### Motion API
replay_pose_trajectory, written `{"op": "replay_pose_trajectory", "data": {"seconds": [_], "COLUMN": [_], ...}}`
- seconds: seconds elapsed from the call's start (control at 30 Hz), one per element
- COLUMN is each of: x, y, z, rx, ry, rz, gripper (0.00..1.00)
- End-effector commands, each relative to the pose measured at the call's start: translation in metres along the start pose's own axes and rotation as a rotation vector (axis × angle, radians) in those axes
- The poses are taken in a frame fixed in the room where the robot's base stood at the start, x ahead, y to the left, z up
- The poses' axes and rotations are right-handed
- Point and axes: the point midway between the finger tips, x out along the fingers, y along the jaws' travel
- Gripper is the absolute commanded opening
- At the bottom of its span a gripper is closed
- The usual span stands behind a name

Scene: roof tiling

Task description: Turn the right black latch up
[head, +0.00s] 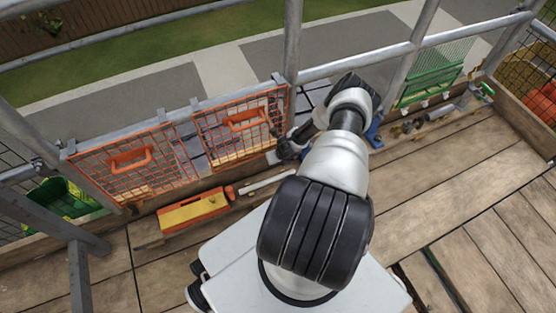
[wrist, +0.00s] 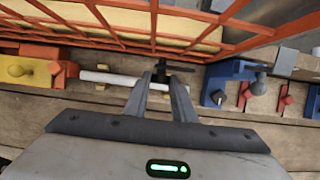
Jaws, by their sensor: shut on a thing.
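The right black latch (wrist: 161,68) shows in the wrist view as a small dark T-shaped piece at the lower edge of the orange mesh gate (wrist: 110,30). My gripper (wrist: 160,84) is shut on the latch, with one finger on each side of it. Its exact turn angle is hard to tell. In the head view my gripper (head: 287,150) is at the right end of the orange mesh gate (head: 240,122), and my arm covers part of that area. The latch is too small and covered to make out clearly there.
A yellow and orange toolbox (head: 193,211) and a pale rod (head: 266,183) lie on the planks below the gates. A blue tool (wrist: 222,82) is right of my gripper. Metal scaffold rails (head: 292,40) stand close behind. The plank floor (head: 440,170) to the right is mostly clear.

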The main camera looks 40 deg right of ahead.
Motion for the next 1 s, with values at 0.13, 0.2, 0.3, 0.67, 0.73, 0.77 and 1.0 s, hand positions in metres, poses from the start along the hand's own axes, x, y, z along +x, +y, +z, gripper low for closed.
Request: {"op": "replay_pose_trajectory", "data": {"seconds": [0.13, 0.2, 0.3, 0.67, 0.73, 0.77, 1.0], "x": [-0.001, -0.001, -0.001, 0.003, 0.004, 0.004, 0.005], "y": [0.001, 0.002, 0.004, 0.013, 0.014, 0.014, 0.017], "z": [0.0, 0.0, 0.0, -0.001, -0.001, -0.001, -0.002], "rx": [-0.01, -0.019, -0.039, -0.158, -0.182, -0.193, -0.268], "ry": [0.0, 0.001, 0.001, -0.001, -0.002, -0.002, -0.003], "rz": [-0.02, -0.041, -0.085, -0.36, -0.421, -0.446, -0.634], "gripper": [0.01, 0.01, 0.01, 0.01, 0.01, 0.01, 0.01]}}
